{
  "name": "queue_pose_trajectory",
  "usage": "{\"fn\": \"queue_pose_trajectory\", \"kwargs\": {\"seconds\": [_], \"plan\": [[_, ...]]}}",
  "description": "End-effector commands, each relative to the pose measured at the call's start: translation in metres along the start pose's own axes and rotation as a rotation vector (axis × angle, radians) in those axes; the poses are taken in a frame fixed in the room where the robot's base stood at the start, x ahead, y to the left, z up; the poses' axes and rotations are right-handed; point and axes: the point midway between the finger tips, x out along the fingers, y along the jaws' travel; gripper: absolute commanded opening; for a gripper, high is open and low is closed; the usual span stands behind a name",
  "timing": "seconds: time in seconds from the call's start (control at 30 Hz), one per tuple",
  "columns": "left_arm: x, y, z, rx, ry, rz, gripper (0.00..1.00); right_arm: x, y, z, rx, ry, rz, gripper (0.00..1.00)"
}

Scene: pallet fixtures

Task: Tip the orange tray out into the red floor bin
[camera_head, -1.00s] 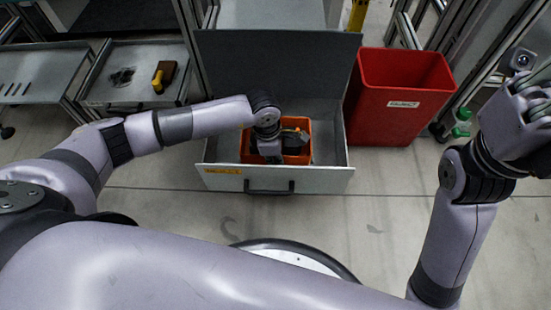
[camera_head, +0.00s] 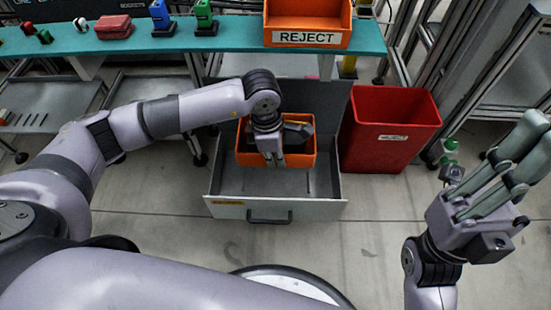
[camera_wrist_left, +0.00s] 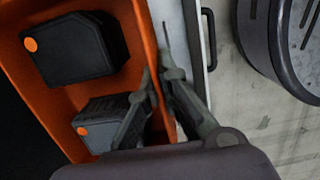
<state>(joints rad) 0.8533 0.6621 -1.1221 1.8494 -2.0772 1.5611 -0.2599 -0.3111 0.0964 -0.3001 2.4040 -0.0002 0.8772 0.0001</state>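The orange tray (camera_head: 303,158) is above the drawer floor and looks roughly level. My left gripper (camera_head: 272,158) is shut on its near wall, one finger inside and one outside; the left wrist view shows the gripper (camera_wrist_left: 165,90) at the tray wall (camera_wrist_left: 146,50). Two dark blocks with orange dots, one a black block (camera_wrist_left: 75,50) and one a grey block (camera_wrist_left: 100,122), lie in the tray. The red floor bin (camera_head: 385,150), labelled REJECT, stands right of the drawer; its inside looks empty from here. My right gripper (camera_head: 520,165) is empty and looks open at the right edge.
The open grey drawer (camera_head: 325,190) is below the tray. A teal bench (camera_head: 220,40) behind carries an orange REJECT box (camera_head: 305,25) and small coloured items. A green bottle (camera_head: 449,150) stands right of the bin.

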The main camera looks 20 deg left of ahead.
Motion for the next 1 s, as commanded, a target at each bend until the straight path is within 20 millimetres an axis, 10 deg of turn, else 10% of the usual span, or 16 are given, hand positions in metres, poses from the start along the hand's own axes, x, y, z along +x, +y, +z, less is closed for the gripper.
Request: {"fn": "queue_pose_trajectory", "kwargs": {"seconds": [1.0], "plan": [[-0.038,0.001,0.005,0.000,-0.002,0.002,0.00,0.017,0.000,-0.006,0.003,-0.013,0.006,0.00]]}}
